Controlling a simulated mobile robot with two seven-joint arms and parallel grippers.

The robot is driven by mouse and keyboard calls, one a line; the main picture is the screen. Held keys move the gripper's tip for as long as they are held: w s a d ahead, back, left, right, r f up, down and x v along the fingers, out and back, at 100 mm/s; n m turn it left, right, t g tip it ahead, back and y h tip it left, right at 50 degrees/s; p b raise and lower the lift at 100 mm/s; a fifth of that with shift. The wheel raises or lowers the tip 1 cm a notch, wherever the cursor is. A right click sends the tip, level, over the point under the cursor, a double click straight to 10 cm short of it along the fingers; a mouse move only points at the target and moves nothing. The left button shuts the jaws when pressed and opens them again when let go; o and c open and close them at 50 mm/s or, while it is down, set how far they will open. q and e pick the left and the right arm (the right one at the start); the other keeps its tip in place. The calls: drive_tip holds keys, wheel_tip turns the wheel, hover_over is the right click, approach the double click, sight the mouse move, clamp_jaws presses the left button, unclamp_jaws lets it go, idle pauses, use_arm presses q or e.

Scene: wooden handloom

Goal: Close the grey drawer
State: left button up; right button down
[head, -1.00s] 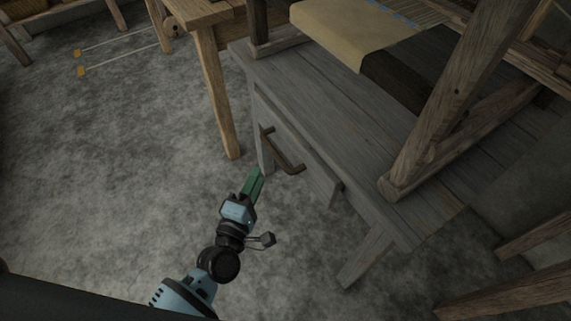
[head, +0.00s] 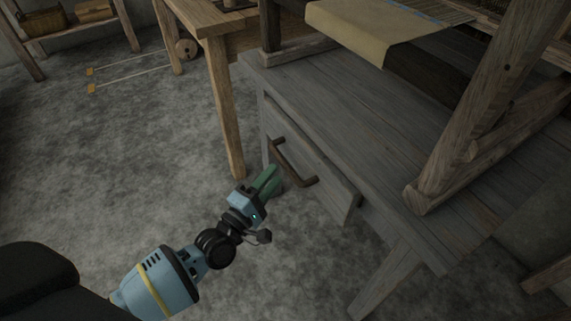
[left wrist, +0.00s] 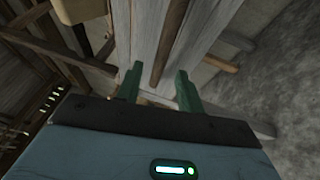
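The grey drawer (head: 335,185) is set under the top of the grey wooden table. Its front stands slightly proud of the frame at the right end. A brown bar handle (head: 292,162) is fixed across the front. My left gripper (head: 268,180) has green fingers and is just in front of the handle, on its lower left side. In the left wrist view the fingers (left wrist: 158,86) are apart, with the brown handle (left wrist: 172,42) showing between and beyond them. I cannot tell whether they touch it. My right gripper is not in view.
A lighter wooden leg (head: 226,110) stands left of the drawer.

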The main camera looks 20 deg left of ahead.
sight(284, 162)
use_arm(q)
drive_tip(key=shift+b+x, duration=0.35)
drive_tip(key=shift+x, duration=2.45)
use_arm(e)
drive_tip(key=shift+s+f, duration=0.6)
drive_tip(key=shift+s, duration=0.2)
use_arm(q)
drive_tip(key=c, duration=0.8)
clamp_jaws()
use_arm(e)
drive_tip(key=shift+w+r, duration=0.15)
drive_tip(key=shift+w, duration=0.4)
